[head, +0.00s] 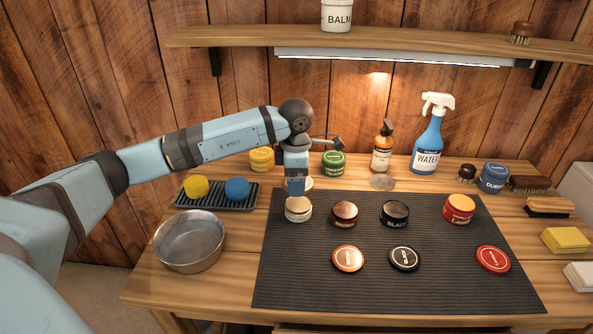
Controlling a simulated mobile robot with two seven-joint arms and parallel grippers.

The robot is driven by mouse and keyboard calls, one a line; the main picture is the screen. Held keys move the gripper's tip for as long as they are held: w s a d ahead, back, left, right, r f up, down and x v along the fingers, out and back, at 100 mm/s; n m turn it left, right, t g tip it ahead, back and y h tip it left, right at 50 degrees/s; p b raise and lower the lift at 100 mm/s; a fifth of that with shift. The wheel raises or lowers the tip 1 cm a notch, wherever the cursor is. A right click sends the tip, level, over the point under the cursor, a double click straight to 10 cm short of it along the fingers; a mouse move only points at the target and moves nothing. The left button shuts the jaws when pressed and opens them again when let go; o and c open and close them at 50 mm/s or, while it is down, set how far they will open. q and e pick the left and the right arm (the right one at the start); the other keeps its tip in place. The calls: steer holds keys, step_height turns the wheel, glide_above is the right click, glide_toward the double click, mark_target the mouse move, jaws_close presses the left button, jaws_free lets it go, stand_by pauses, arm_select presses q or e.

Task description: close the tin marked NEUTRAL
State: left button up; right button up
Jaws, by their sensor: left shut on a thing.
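A cream tin (298,213) stands at the back left of the dark ribbed mat; I take it for the NEUTRAL one, though its marking is too small to read. My left gripper (297,192) points down directly over this tin and is shut. Its fingertips meet the pale lid (298,202) at the tin's top; whether the lid is fully seated I cannot tell. The gripper hides part of the tin's top. A small pale round thing (309,183) shows partly behind the gripper. My right gripper is not in view.
A brown tin (344,216), a black tin (394,215) and a red tin (459,210) stand to the right on the mat (400,295). Orange (348,259), black (404,258) and red (493,260) lids lie in front. A metal bowl (189,250) stands left. The mat's front is clear.

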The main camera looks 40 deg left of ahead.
mark_target(296, 203)
arm_select(q)
steer(key=shift+w+a+f, duration=0.1)
steer(key=shift+w+f, duration=0.05)
steer(key=shift+f, duration=0.25)
steer(key=shift+s+f+b, duration=0.15)
steer(key=shift+s+b, duration=0.05)
steer(key=shift+b, duration=0.1)
steer(key=shift+f, duration=0.45)
steer(key=shift+f+b, duration=0.7)
steer(key=shift+f, duration=0.1)
steer(key=shift+w+f+b, duration=0.1)
steer(key=shift+f+b, duration=0.6)
steer(key=shift+f, duration=0.75)
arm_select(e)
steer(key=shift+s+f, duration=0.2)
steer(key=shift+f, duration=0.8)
